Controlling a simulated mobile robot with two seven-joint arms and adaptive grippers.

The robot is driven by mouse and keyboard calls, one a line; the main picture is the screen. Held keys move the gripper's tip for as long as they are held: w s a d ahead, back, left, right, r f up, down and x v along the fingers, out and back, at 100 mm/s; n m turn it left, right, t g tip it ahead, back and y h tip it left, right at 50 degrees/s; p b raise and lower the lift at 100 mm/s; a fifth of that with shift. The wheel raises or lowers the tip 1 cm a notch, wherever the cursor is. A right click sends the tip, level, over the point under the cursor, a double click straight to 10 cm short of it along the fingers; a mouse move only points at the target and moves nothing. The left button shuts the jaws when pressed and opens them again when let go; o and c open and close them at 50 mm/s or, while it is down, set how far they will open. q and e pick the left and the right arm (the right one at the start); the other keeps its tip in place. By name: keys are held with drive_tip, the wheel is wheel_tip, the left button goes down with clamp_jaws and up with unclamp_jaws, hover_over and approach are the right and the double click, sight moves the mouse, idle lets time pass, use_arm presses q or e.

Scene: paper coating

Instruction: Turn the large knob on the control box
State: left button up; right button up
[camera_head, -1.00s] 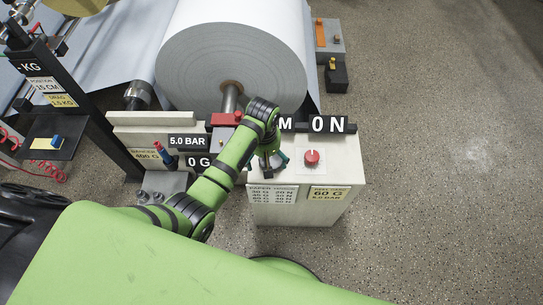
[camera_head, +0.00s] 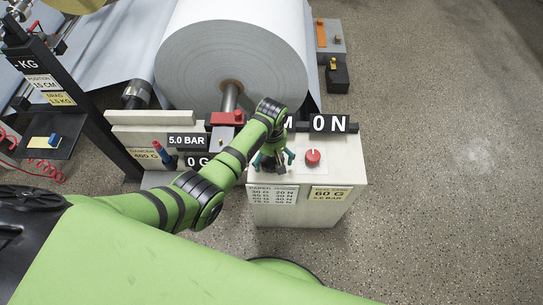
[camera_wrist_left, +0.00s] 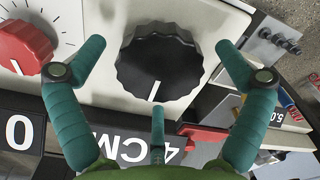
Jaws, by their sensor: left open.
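The control box (camera_head: 340,175) is a white cabinet with labels on its front, standing below the big paper roll. The large knob (camera_wrist_left: 158,65) is black and ridged, with a white pointer line, and shows in the left wrist view between my fingers. In the head view my gripper and arm mostly hide it. My left gripper (camera_head: 274,158) is over the knob, pointing down. In the wrist view its teal fingers (camera_wrist_left: 158,62) are open on both sides of the knob, apart from it. My right gripper is not in view.
A smaller red knob (camera_head: 312,158) with a dial scale sits right of the large knob on the box top. Display blocks (camera_head: 330,124) stand along the back edge. A red part (camera_head: 227,118) and a blue-tipped handle (camera_head: 161,151) are to the left. The floor at right is clear.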

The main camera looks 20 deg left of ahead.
use_arm(q)
drive_tip(key=shift+c, duration=0.4)
drive_tip(key=c, duration=1.1)
drive_tip(key=shift+o, duration=0.2)
drive_tip(key=shift+s+r+m+p, duration=0.1)
drive_tip(key=shift+m+p, duration=1.45)
drive_tip(key=shift+m, duration=0.45)
drive_tip(key=m+p, duration=0.1)
drive_tip(key=m, duration=0.2)
drive_tip(key=shift+s+f+m+p, duration=0.15)
drive_tip(key=shift+m+p, duration=0.25)
drive_tip(key=shift+m, duration=0.9)
drive_tip(key=shift+f, duration=0.1)
